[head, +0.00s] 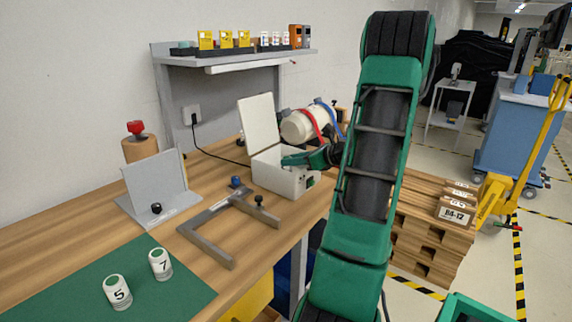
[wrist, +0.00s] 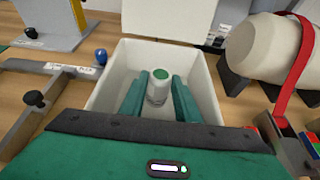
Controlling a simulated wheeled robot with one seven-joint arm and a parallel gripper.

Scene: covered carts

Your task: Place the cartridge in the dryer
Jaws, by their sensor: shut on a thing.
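The dryer is a white box (head: 272,179) on the wooden bench, with its lid (head: 259,121) standing open; its rim also shows in the wrist view (wrist: 103,92). My gripper (head: 287,160) reaches into the box's open top from the right. In the wrist view my gripper (wrist: 158,91) is shut on a white cartridge with a green top (wrist: 158,87), which is between the fingertips inside the box walls. Whether the cartridge touches the floor of the box I cannot tell. The cartridge is hidden in the head view.
Cartridges marked 5 (head: 117,292) and 7 (head: 160,264) stand on a green mat (head: 60,290). A grey metal frame (head: 207,250) lies before the dryer. A cream cylinder with red and blue straps (head: 299,127) is behind it. A grey bracket (head: 155,182) stands left.

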